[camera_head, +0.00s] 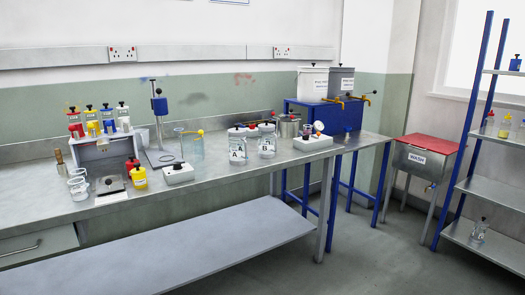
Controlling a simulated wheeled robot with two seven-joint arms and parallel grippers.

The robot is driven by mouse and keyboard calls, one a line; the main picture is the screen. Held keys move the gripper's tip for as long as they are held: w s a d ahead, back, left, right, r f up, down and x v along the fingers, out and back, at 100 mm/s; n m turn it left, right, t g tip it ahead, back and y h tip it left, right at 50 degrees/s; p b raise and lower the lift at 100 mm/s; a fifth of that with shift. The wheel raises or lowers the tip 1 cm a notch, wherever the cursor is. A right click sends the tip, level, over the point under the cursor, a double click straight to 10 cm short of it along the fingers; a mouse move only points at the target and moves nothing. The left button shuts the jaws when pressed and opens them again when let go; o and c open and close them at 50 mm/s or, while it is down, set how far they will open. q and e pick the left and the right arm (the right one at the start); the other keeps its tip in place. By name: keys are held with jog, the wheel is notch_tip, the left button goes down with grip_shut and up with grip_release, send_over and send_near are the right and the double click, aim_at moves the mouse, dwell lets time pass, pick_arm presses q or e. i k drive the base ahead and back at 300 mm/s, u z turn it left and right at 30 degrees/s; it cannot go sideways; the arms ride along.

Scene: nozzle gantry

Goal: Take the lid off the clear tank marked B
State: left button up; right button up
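Two clear tanks stand side by side on the metal bench. The left one, tank A (238,157), carries a readable letter A. The right one, tank B (267,150), has a label too small to read clearly; I take it as B by its place beside A. A lid (266,127) with a dark knob appears to sit on tank B. A similar lid (240,131) tops tank A. Neither of my grippers shows in the head view.
A white box with a gauge (313,143) and a steel pot (289,128) stand right of tank B. A clear beaker (190,147) and white switch box (178,174) stand left of tank A.

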aim_at(267, 126)
jog(key=z, duration=1.05)
jog(key=k, duration=1.3)
jog(key=z, duration=0.8)
jog(key=i, duration=1.9)
jog(key=u, duration=0.65)
jog(key=i, duration=2.3)
jog(key=u, duration=2)
jog(key=i, duration=1.1)
jog(key=u, duration=1.15)
